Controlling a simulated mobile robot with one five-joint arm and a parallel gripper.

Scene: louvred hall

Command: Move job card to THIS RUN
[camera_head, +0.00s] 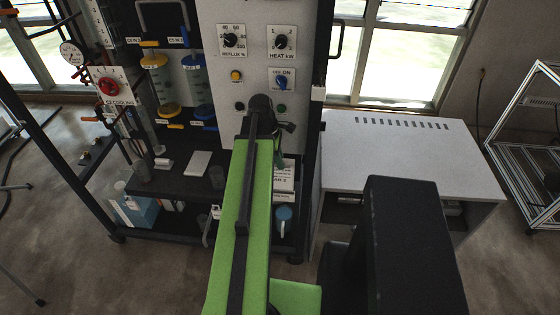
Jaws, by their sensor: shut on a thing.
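My gripper (282,128) is at the far end of my green arm, in front of the lower part of the white control panel (258,70). It is small and partly hidden by my arm. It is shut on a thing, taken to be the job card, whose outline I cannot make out. Just below hang white labels with black print (284,178), partly behind my arm; the print is too small to read fully, and I cannot tell whether one is the held card. No THIS RUN marking can be read.
A black shelf (175,180) on the left carries a pale flat block (198,163) and small containers. Glass columns with yellow and blue caps (155,80) stand behind it. A white bench (410,160) is at the right. A blue mug-like thing (284,215) is low down.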

